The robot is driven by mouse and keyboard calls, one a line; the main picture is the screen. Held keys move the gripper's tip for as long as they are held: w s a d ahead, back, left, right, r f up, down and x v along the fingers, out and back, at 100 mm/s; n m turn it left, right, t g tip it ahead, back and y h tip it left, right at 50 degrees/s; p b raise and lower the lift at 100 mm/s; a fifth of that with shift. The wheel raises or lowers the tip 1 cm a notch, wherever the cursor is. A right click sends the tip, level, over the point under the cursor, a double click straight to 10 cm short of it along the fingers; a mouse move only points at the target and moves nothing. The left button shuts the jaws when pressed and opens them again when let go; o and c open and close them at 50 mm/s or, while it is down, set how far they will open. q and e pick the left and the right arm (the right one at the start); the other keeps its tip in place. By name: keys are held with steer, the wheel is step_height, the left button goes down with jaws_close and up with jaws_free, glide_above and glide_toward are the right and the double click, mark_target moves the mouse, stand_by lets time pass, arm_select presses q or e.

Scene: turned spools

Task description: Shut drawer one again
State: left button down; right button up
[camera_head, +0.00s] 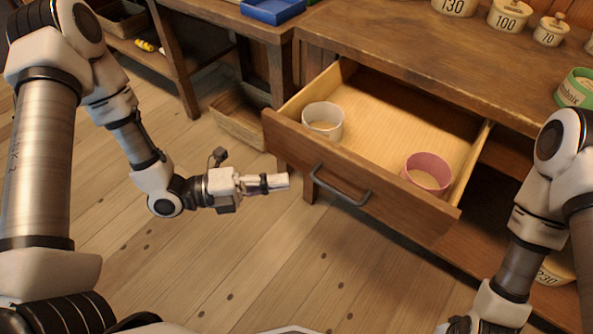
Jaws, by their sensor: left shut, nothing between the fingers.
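A wooden drawer (365,183) stands pulled open from a wooden workbench, with a dark bar handle (340,187) on its front. In it are a white open ring or spool (323,121) at the left and a pink one (428,172) at the right. I see no number on the drawer. My left gripper (284,181) is shut and empty, to the left of the handle and apart from it. My right arm comes in at the right, and its gripper is not clearly in view at the lower edge.
A blue tray (272,10) lies on another table at the back. An empty-looking crate (240,118) stands on the floor. Plank floor before the drawer is clear.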

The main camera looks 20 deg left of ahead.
mark_target(297, 168)
arm_select(q)
steer(key=shift+w+d, duration=0.45)
steer(key=shift+w, duration=0.3)
steer(key=shift+w+d, duration=0.5)
steer(key=shift+w, duration=0.2)
steer(key=shift+w+d, duration=0.45)
steer(key=shift+w, duration=0.3)
arm_select(e)
steer(key=shift+f, duration=0.25)
arm_select(q)
steer(key=shift+w, duration=0.1)
